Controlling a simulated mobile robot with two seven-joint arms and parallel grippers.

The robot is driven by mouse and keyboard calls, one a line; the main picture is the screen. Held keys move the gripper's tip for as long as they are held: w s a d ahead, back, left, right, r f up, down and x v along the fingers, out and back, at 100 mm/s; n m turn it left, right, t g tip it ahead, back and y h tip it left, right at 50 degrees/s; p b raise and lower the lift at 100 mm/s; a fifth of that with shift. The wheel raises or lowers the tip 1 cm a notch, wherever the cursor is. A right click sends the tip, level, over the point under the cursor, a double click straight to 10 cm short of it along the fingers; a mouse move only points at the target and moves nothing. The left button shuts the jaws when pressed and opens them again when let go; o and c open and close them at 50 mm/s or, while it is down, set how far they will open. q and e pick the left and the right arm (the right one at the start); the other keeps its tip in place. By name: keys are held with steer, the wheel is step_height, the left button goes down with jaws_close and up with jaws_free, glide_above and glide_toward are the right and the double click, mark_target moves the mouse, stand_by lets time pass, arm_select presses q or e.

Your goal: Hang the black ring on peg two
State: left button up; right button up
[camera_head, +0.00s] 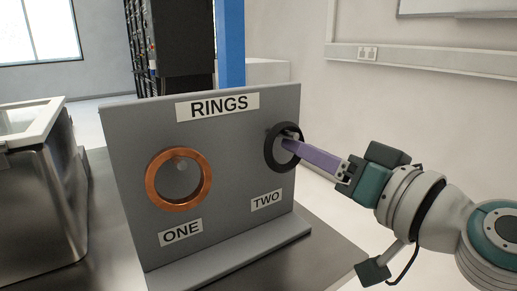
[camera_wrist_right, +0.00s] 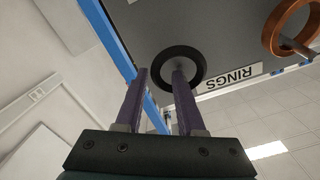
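The black ring (camera_head: 270,158) is against the right side of the grey board, above the TWO label (camera_head: 267,200). It appears to hang around peg two (camera_head: 291,134), whose end shows inside the upper part of the ring. My right gripper (camera_head: 290,145) comes in from the right with its purple fingertips in front of the ring. In the right wrist view the two fingers (camera_wrist_right: 161,75) are apart, with the ring (camera_wrist_right: 199,70) just beyond their tips. The right finger partly hides the peg and ring opening. Contact with the ring is unclear. My left gripper is not in view.
A copper ring (camera_head: 151,181) hangs on peg one (camera_head: 181,164) at the board's left. The grey board (camera_head: 235,150) with the RINGS sign (camera_head: 218,106) stands on a dark table. A metal chamber (camera_head: 40,200) is at the left.

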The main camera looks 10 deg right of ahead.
steer(key=shift+o, duration=0.6)
steer(key=b+v, duration=0.2)
steer(key=v, duration=0.8)
steer(key=shift+r, duration=0.1)
